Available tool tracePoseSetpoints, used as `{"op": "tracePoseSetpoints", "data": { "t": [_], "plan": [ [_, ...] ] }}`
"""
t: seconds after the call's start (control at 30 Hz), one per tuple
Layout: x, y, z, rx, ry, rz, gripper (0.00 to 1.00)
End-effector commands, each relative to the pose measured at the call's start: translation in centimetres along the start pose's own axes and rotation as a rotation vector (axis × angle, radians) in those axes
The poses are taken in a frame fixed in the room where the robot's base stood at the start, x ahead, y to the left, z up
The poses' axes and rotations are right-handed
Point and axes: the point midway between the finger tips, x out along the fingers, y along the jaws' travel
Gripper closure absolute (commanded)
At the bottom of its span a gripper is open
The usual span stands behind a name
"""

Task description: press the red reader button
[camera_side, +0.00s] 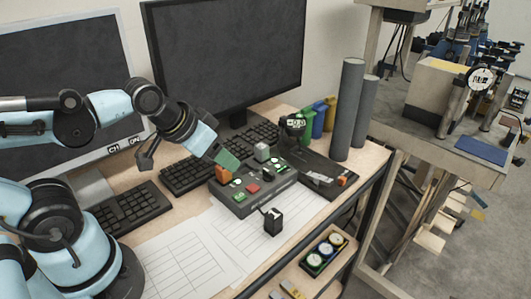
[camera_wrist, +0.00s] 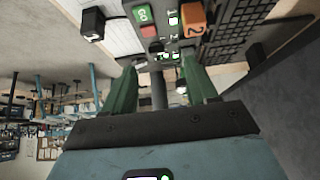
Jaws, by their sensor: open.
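The red button (camera_side: 253,188) sits on the top of a dark grey control box (camera_side: 262,201) in the middle of the desk, near a green button (camera_side: 239,198). In the wrist view the red button (camera_wrist: 148,31) shows beyond my fingertips, beside a green button marked GO (camera_wrist: 142,14). My gripper (camera_side: 227,160) has green fingers and is above the left back part of the box, up and to the left of the red button. In the wrist view my gripper (camera_wrist: 160,78) has its two fingers apart, with nothing held between them.
A small black block (camera_side: 272,220) stands in front of the box. Keyboards (camera_side: 190,172) and a monitor (camera_side: 225,55) are behind. Tall grey cylinders (camera_side: 347,110) stand to the right. Paper sheets lie in front.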

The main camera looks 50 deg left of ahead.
Motion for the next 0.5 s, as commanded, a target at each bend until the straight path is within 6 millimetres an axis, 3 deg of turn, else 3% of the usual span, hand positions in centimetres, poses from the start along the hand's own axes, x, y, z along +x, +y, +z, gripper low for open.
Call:
{"op": "tracePoseSetpoints", "data": {
  "t": [0.03,0.37,0.5],
  "plan": [
    [0.0,0.0,0.0,0.0,0.0,0.0,0.51],
    [0.0,0.0,0.0,0.0,0.0,0.0,1.0],
    [0.0,0.0,0.0,0.0,0.0,0.0,1.0]
  ]
}}
